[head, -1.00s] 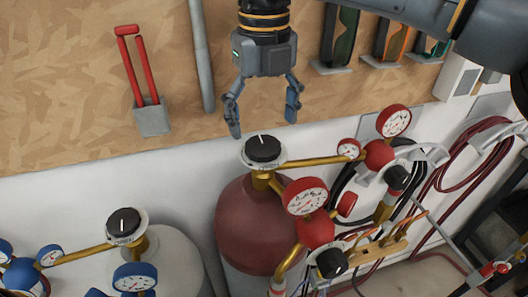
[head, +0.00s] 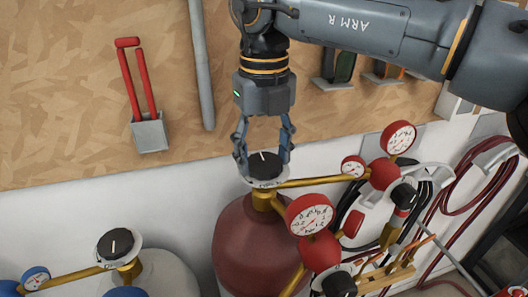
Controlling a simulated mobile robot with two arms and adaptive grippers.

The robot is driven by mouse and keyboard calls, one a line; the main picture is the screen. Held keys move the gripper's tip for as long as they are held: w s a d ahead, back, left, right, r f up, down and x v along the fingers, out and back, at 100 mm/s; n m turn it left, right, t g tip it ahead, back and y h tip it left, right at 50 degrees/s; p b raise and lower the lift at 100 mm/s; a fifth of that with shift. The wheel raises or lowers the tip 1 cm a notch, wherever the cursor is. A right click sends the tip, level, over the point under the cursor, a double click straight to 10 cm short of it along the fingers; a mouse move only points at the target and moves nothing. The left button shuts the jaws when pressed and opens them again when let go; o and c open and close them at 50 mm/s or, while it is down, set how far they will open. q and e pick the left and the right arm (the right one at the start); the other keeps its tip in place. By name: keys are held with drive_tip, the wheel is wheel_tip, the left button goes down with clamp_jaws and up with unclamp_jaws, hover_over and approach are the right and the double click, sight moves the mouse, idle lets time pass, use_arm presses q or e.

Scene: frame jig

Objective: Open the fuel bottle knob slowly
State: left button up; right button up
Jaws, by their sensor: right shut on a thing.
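The fuel bottle (head: 248,243) is a dark red cylinder standing low in the middle of the head view. Its black knob (head: 264,164), with a white mark on top, sits on a pale labelled dial (head: 264,182) above the brass valve. My right gripper (head: 264,165) points down from above, with one finger on each side of the knob. It is shut on the knob. My left gripper is not in view.
Red-backed gauges (head: 309,214) and brass fittings stand right of the knob. Another bottle (head: 165,273) with its own black knob (head: 115,243) and blue gauges is at the lower left. A board with a red-handled tool (head: 149,133) is behind.

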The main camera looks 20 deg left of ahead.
drive_tip(key=n+p, duration=0.1)
drive_tip(key=n, duration=0.2)
drive_tip(key=shift+f+n+p, duration=0.15)
drive_tip(key=shift+n+p, duration=0.25)
drive_tip(key=shift+n, duration=1)
drive_tip(key=o, duration=1.1)
drive_tip(key=shift+o, duration=0.2)
